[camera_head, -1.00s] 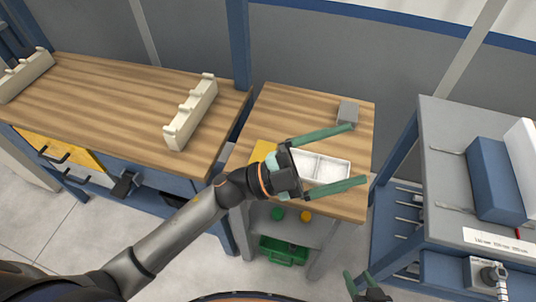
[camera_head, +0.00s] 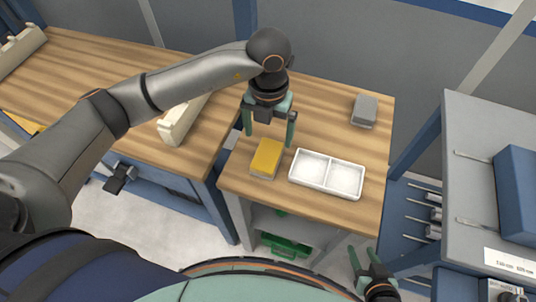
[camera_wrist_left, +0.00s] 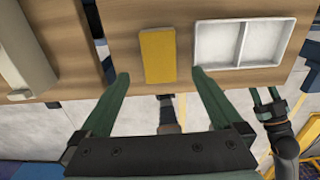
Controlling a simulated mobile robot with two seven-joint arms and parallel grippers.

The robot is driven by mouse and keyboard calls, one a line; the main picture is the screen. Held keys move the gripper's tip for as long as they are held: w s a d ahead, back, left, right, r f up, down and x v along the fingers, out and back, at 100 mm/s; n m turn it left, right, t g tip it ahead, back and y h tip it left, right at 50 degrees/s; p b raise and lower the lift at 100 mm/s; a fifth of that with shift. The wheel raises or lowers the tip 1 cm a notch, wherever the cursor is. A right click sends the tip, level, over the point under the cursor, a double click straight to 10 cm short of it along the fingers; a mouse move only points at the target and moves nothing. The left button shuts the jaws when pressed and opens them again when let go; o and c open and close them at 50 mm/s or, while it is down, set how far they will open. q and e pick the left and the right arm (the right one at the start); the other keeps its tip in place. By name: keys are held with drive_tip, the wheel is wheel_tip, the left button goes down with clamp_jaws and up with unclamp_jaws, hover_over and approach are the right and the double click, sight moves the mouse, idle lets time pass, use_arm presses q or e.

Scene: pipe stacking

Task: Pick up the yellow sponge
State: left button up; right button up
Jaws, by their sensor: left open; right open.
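The yellow sponge (camera_head: 267,156) lies flat on the small wooden table, left of the white tray. It also shows in the left wrist view (camera_wrist_left: 158,55), ahead of and between the fingers. My left gripper (camera_head: 268,143) is open and empty, pointing down just behind and above the sponge in the head view. In the left wrist view my left gripper (camera_wrist_left: 160,75) has its fingers spread wider than the sponge, not touching it. My right gripper (camera_head: 367,258) is open and empty, low in front of the table; it also shows in the left wrist view (camera_wrist_left: 265,97).
The white two-part tray (camera_head: 326,175) stands close right of the sponge. A grey block (camera_head: 364,110) lies at the table's back right. A cream rack (camera_head: 185,118) stands on the left workbench. A green crate (camera_head: 284,245) sits below. The small table's back middle is clear.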

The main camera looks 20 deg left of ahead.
sight(268, 154)
use_arm(q)
wheel_tip(268, 154, down, 4)
drive_tip(key=shift+r, duration=0.1)
drive_tip(key=shift+s+a+f+p, duration=0.1)
drive_tip(key=shift+f+p, duration=0.15)
drive_tip(key=shift+f, duration=1.15)
drive_tip(key=shift+s+f+p, duration=0.1)
drive_tip(key=shift+f+p, duration=0.1)
drive_tip(key=shift+f, duration=1.2)
drive_tip(key=shift+w, duration=0.1)
drive_tip(key=c, duration=1.3)
drive_tip(key=shift+o, duration=0.2)
drive_tip(key=shift+r, duration=0.15)
